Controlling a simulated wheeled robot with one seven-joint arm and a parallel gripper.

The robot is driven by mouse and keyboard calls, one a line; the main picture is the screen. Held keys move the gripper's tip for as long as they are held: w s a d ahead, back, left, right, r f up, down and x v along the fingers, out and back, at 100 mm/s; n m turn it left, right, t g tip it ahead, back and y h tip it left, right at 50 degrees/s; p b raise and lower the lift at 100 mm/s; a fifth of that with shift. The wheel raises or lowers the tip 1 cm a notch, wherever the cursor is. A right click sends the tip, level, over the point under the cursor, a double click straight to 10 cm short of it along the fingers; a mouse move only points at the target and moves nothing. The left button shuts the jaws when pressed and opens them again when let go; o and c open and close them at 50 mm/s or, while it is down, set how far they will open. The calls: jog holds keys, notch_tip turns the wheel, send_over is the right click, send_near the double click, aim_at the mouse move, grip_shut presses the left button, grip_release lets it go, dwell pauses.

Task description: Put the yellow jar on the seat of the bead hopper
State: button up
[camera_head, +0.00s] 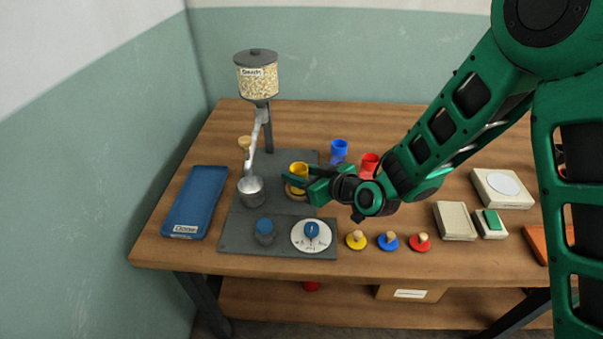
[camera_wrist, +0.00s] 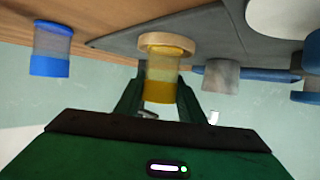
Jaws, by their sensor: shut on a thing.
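The yellow jar (camera_head: 299,169) is upright at the right part of the grey base plate, between the fingers of my gripper (camera_head: 306,184). In the wrist view the jar (camera_wrist: 161,88) shows between both fingers of my gripper (camera_wrist: 158,98), which is shut on it. The seat, a pale wooden ring (camera_wrist: 167,40), is right at the jar's foot; I cannot tell whether the jar rests on it or hangs just above. The bead hopper (camera_head: 257,77), a clear bin of beads with a grey lid, stands on a post behind. My gripper partly hides the seat in the head view.
A metal cup (camera_head: 251,190) hangs left of the jar. A blue knob on a white dial (camera_head: 311,236) and a blue-topped post (camera_head: 265,232) are in front. A blue jar (camera_head: 339,150) and red jar (camera_head: 369,164) stand behind right. A blue tray (camera_head: 196,203) lies left.

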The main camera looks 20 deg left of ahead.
jog(key=o, duration=1.1)
jog(key=shift+f, duration=0.1)
jog(key=v, duration=1.2)
